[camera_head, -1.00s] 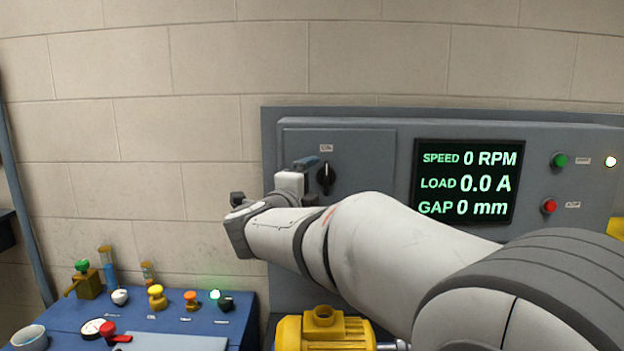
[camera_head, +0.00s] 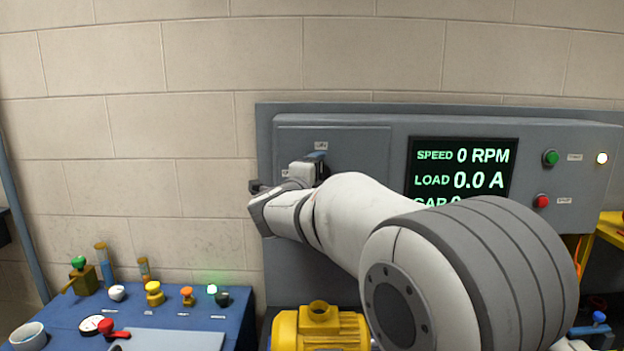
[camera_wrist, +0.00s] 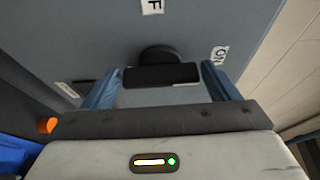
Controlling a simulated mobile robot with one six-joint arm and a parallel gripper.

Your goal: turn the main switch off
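The main switch is a black rotary knob (camera_wrist: 160,76) on the grey cabinet (camera_head: 345,140). In the wrist view its bar lies crosswise between my two blue fingers, with a gap on each side. A white label ending in F (camera_wrist: 152,6) is at the top edge, and a white ON label (camera_wrist: 219,55) is to the knob's right. My gripper (camera_wrist: 165,80) is open and does not visibly touch the knob. In the head view my gripper (camera_head: 315,160) is in front of the cabinet and hides the knob.
The display (camera_head: 462,172) reads 0 RPM and 0.0 A. A green button (camera_head: 550,158) and a red button (camera_head: 541,201) are at its right. A yellow motor (camera_head: 318,328) stands below my arm. A blue bench (camera_head: 170,322) with several small valves is at the left.

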